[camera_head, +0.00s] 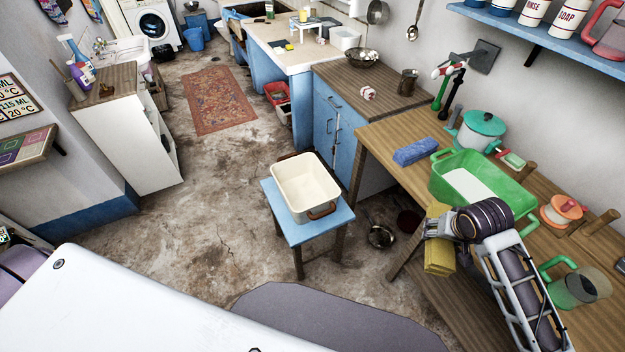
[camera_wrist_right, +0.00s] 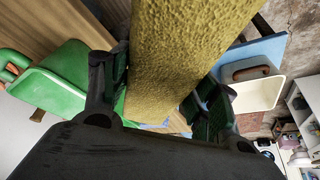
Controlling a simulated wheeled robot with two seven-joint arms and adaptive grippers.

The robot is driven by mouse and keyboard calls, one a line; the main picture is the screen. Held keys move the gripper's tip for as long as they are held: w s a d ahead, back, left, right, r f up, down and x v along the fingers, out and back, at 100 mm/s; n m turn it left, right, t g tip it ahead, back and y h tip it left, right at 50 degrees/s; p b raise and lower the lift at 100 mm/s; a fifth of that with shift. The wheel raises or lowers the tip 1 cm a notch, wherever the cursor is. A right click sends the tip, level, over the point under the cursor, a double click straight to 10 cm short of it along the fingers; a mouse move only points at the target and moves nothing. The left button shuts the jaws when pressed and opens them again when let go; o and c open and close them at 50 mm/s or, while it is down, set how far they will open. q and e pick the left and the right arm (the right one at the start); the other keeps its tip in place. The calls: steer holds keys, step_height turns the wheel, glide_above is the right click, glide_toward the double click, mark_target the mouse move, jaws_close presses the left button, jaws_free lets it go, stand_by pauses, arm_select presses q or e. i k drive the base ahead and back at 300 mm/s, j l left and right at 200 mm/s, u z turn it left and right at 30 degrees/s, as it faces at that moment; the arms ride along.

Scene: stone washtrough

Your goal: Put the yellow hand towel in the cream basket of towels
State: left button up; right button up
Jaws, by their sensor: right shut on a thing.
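The yellow hand towel (camera_head: 439,256) hangs folded in my right gripper (camera_head: 437,228), beside the front edge of the wooden table. In the right wrist view the yellow towel (camera_wrist_right: 185,55) fills the space between the two dark fingers, which press on both its sides. The cream basket (camera_head: 318,206) has brown handles and stands on a blue stool (camera_head: 296,238), to the left of my right gripper. No towels show inside it. The basket also shows in the right wrist view (camera_wrist_right: 254,95), apart from the towel. My left gripper is not in view.
A green tub (camera_head: 436,182), a teal pot (camera_head: 480,128) and a blue folded cloth (camera_head: 415,151) are on the wooden table (camera_head: 385,133). A green-handled jug (camera_head: 575,288) stands near my right arm.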

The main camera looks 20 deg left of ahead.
mark_target(305, 197)
steer(key=k+j+z, duration=0.1)
steer(key=j, duration=0.35)
steer(key=k+j+z, duration=0.15)
steer(key=j, duration=0.3)
steer(key=j+z, duration=0.35)
steer(key=j, duration=0.65)
steer(key=j+z, duration=0.2)
steer(key=j, duration=0.65)
steer(key=i+j+z, duration=0.1)
steer(key=j, duration=0.3)
steer(key=i+j+z, duration=0.15)
steer(key=j, duration=0.25)
steer(key=i+j+z, duration=0.1)
steer(key=j, duration=0.25)
steer(key=i+j+z, duration=0.15)
steer(key=j, duration=0.25)
steer(key=i+j+z, duration=0.3)
steer(key=i+j, duration=0.15)
steer(key=j, duration=0.2)
